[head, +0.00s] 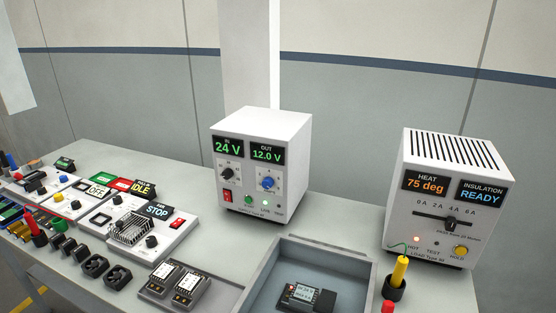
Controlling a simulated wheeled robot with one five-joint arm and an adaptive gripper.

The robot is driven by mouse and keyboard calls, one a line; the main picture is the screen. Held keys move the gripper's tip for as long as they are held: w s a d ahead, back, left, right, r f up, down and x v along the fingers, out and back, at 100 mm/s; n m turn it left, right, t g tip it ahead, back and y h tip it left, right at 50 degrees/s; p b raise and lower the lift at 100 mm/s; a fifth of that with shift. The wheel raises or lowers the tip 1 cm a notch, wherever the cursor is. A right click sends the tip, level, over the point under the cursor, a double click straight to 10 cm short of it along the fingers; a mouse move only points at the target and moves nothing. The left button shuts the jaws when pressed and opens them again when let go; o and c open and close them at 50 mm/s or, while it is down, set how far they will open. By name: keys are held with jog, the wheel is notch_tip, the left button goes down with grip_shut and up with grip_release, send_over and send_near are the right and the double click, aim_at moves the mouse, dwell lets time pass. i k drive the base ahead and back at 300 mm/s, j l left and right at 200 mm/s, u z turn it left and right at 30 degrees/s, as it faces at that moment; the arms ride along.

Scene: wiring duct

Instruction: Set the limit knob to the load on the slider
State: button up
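A white power supply box (261,165) stands on the bench, its displays reading 24 V and OUT 12.0 V. Its front has a black knob (227,173) at left and a blue knob (267,183) at right. The knob labels are too small to read, so I cannot tell which is the limit knob or where either points. A white load box (447,196) stands at right. Its slider (450,223) has a dark handle about under the 4 A mark of a 0 to 6 A scale. My gripper is not in view.
The load box shows HEAT 75 deg and INSULATION READY. A yellow-handled probe (400,270) stands in a black holder before it. A grey tray (262,268) holds a small dark device (303,297). Switch panels, fans and modules crowd the left bench.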

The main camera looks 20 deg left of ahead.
aim_at(268, 182)
jog(key=u, duration=1.25)
